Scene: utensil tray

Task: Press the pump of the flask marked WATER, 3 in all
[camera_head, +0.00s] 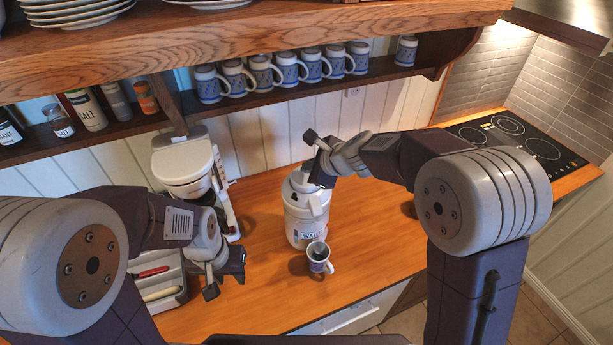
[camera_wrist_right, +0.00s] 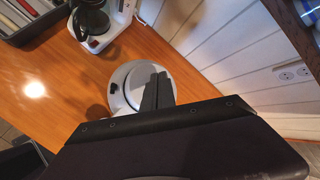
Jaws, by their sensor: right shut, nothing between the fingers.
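The white pump flask (camera_head: 302,226) stands upright on the wooden counter, its label partly readable as "WA". From above, its round pale lid (camera_wrist_right: 122,76) shows in the right wrist view, with a small dark spot on it. My right gripper (camera_head: 318,156) is shut and empty at the top of the flask; its dark fingers (camera_wrist_right: 157,92) lie together over the lid and hide part of it. I cannot tell whether they touch the pump. My left gripper (camera_head: 224,279) is left of the flask, with its fingers apart and nothing between them.
A coffee maker (camera_head: 185,162) stands behind my left gripper, and a utensil tray (camera_head: 166,290) is at the left. Several mugs stand on the shelf (camera_head: 290,100) above. The counter right of the flask is clear.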

